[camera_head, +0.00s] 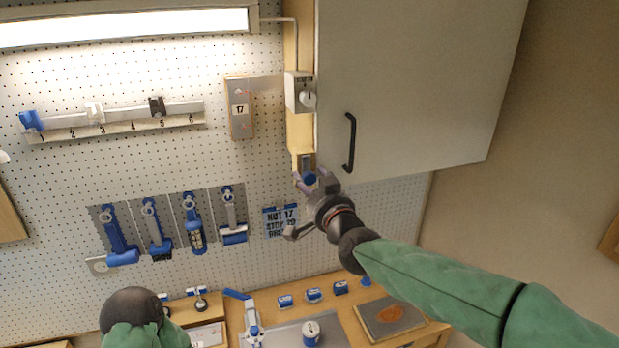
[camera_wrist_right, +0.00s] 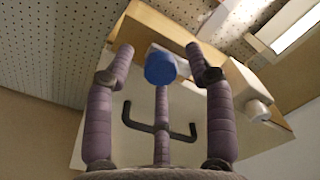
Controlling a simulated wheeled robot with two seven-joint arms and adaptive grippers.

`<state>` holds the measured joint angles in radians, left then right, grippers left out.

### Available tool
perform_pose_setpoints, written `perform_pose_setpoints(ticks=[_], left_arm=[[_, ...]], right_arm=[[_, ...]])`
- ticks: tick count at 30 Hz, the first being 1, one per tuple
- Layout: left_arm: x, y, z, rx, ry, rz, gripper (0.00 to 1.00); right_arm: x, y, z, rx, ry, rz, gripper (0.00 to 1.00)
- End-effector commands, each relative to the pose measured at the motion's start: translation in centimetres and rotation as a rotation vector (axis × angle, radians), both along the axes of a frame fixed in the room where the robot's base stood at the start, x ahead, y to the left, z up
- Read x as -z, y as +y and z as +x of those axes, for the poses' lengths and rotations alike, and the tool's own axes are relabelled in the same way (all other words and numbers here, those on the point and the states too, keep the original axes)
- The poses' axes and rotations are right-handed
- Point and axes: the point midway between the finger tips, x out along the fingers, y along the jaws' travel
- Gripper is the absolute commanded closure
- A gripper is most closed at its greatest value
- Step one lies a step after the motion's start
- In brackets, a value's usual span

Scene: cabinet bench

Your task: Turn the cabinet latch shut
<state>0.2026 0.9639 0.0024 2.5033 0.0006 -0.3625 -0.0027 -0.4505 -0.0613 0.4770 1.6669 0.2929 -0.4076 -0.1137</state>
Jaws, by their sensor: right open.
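The cabinet door (camera_head: 420,80) is a large pale panel at the upper right with a black bar handle (camera_head: 350,142); it looks flush with its frame. The latch, a blue knob (camera_head: 309,179) on a small mount, sits at the cabinet's lower left corner. It also shows in the right wrist view as a blue round end (camera_wrist_right: 160,68). My right gripper (camera_head: 312,182) is open, its fingers spread around the knob; I cannot tell whether they touch it. The latch's turn angle is hard to read. My left gripper is not in view; only part of that arm shows at the bottom left.
A white box with a round knob (camera_head: 308,99) is on the cabinet's left side above the latch. A panel marked 17 (camera_head: 240,108) and hanging blue-handled tools (camera_head: 193,222) are on the pegboard. The bench (camera_head: 272,301) below holds several small items.

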Motion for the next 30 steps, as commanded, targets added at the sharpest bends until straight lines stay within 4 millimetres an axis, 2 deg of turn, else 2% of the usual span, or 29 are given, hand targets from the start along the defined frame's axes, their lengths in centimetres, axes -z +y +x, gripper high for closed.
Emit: perform_pose_setpoints(ticks=[6,16,21,22,30], left_arm=[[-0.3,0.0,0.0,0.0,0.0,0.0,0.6],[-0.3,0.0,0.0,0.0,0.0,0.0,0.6],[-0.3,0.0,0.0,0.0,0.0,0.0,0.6],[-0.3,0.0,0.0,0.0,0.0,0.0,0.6],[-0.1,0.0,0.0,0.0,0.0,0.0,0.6]], right_arm=[[0.0,0.5,1.4,0.0,0.0,-0.001,0.46],[0.0,0.5,1.5,0.0,0.0,0.0,0.46],[0.0,0.5,1.5,0.0,0.0,-0.001,0.94],[0.0,0.5,1.5,0.0,0.0,0.0,1.0],[0.1,0.6,1.5,0.0,0.004,0.008,1.0]])
